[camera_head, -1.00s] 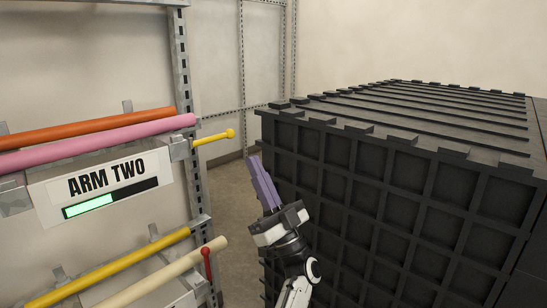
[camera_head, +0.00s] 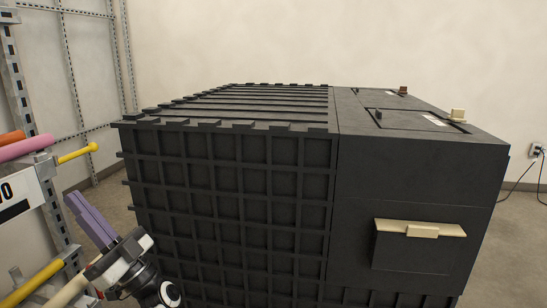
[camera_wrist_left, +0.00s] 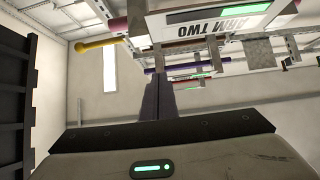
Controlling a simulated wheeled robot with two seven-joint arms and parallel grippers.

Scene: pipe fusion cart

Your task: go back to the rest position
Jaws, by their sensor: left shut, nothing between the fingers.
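My left gripper (camera_head: 92,218) shows at the lower left of the head view, with purple fingers pointing up. The fingers are shut with nothing between them. It stands in front of the left side of the large black ribbed cart (camera_head: 230,185) and right of the pipe rack; I cannot tell how close it is to either. In the left wrist view the shut fingers (camera_wrist_left: 157,98) show in the middle, with the rack's ARM TWO sign (camera_wrist_left: 228,24) above them. My right gripper is in neither view.
The rack holds a pink pipe (camera_head: 25,147), an orange pipe (camera_head: 12,137) and a yellow peg (camera_head: 78,153). The cart's right part has a black box with a beige handle (camera_head: 420,229). Floor (camera_head: 507,225) shows right of the cart, and a wall outlet (camera_head: 537,149) with cables is behind.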

